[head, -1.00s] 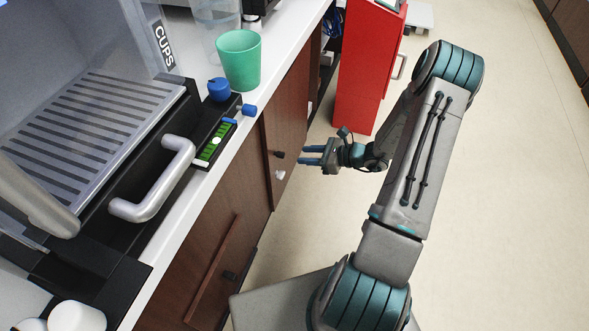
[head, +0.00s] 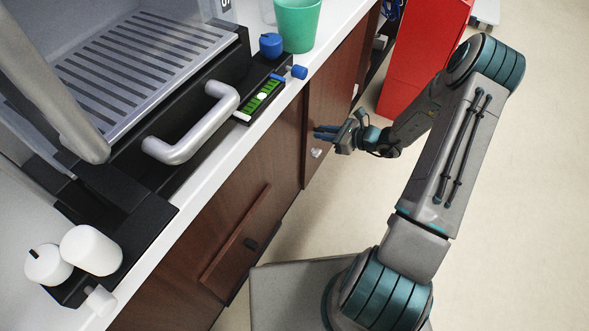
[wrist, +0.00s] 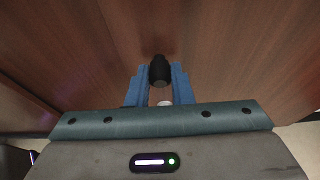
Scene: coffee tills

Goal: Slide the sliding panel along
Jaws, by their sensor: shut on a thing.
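The sliding panel (head: 335,85) is a brown wooden cabinet front under the white counter, upright, at upper centre right in the head view. It fills much of the wrist view (wrist: 230,60). A black knob (wrist: 159,70) on it stands between the blue fingers of my gripper (wrist: 160,80), which is shut on this knob. In the head view my gripper (head: 320,132) reaches the panel from the right, and its fingers hide the black knob. A small white knob (head: 316,153) shows just below the fingers and also in the wrist view (wrist: 165,103).
Another wooden front (head: 235,230) with a long bar and a dark knob lies to the left. Above are the white counter (head: 215,165), a grey curved handle (head: 190,130) and a green cup (head: 297,25). A red cabinet (head: 420,60) stands beyond. The floor (head: 520,220) at right is clear.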

